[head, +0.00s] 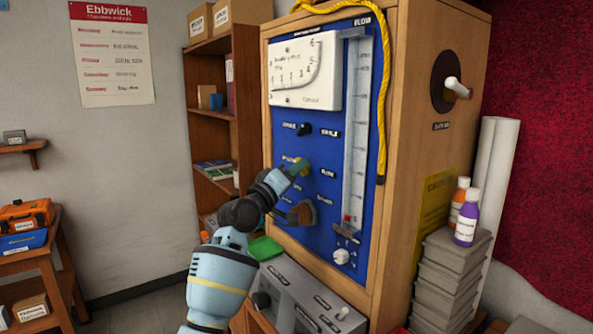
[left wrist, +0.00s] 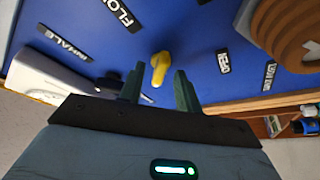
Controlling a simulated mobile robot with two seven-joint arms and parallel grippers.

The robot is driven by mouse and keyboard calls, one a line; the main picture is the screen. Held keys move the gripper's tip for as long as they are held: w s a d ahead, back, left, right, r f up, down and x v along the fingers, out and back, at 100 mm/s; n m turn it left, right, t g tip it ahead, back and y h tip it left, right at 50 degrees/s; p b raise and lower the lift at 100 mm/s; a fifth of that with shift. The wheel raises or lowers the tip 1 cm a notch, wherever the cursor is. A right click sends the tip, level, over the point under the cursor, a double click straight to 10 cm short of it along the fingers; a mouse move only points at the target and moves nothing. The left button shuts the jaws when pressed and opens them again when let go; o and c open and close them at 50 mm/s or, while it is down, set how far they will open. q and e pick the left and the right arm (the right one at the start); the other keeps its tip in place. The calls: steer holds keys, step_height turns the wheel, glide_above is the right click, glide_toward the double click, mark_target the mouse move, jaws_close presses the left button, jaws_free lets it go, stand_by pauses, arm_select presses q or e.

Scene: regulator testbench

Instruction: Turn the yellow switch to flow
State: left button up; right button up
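The yellow switch (left wrist: 160,68) sits on the blue panel (left wrist: 200,30) in the left wrist view. One label beside it reads FLOW (left wrist: 112,12) and another seems to read READ (left wrist: 223,62). I cannot tell which label the switch points to. My left gripper (left wrist: 158,90) is open, its two dark green fingers apart on either side of the switch's line. I cannot tell whether they touch it. In the head view my left gripper (head: 298,168) is up at the panel and partly hides the switch. My right gripper is not in view.
A brown round knob (head: 301,213) sticks out of the panel just below my left gripper. A black knob (head: 304,130) is above it. A clear vertical flow tube (head: 356,130) and a yellow cord (head: 385,90) are at the right. A grey control box (head: 305,300) stands below.

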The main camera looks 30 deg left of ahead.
arm_select(q)
steer(key=shift+w+r, duration=0.15)
steer(key=shift+w, duration=0.3)
